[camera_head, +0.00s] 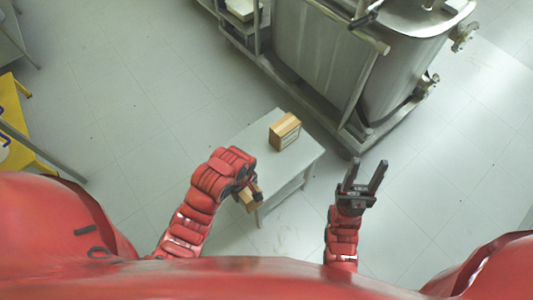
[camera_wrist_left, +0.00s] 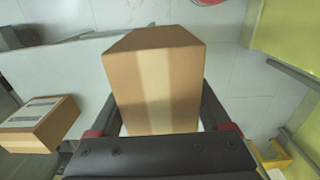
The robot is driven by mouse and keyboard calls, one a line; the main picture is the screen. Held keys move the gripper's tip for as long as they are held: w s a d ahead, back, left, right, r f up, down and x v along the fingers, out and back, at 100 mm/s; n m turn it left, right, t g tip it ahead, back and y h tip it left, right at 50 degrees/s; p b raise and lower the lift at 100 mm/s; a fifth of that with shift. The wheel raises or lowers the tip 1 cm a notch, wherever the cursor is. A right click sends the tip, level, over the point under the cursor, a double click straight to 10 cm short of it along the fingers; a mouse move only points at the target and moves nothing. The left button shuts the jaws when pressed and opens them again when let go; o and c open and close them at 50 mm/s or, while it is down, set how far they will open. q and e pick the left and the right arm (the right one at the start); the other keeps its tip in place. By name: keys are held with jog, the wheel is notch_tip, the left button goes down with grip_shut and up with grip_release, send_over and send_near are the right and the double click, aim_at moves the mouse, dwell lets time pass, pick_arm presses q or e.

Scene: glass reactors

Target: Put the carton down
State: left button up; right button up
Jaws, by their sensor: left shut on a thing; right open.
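A brown carton (camera_wrist_left: 155,80) is between the fingers of my left gripper (camera_wrist_left: 165,112), which is shut on it. In the head view my left gripper (camera_head: 255,195) is at the near left edge of a small grey table (camera_head: 240,138), and only part of the held carton (camera_head: 246,203) shows beside it. I cannot tell whether this carton touches anything below. My right gripper (camera_head: 365,178) is open and empty, to the right of the table, with its fingers pointing away from me.
Another carton (camera_head: 284,131) stands on the table's far right part; it also shows at left in the left wrist view (camera_wrist_left: 40,122). The table's left part is bare. A large steel tank (camera_head: 330,60) on a frame stands behind. A yellow stand (camera_head: 15,115) is at far left.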

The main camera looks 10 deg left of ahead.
pick_arm(q)
jog(key=shift+w+a+f+b, duration=0.1)
jog(key=shift+w+f+b, duration=0.75)
jog(key=shift+w, duration=1.75)
jog(key=shift+w+a+f+b, duration=0.1)
jog(key=shift+w+f+b, duration=0.8)
jog(key=shift+w, duration=1.75)
jog(key=shift+w+a+f+b, duration=0.1)
jog(key=shift+w+f+b, duration=0.75)
jog(key=shift+w, duration=1.75)
jog(key=o, duration=1.5)
jog(key=shift+f, duration=0.1)
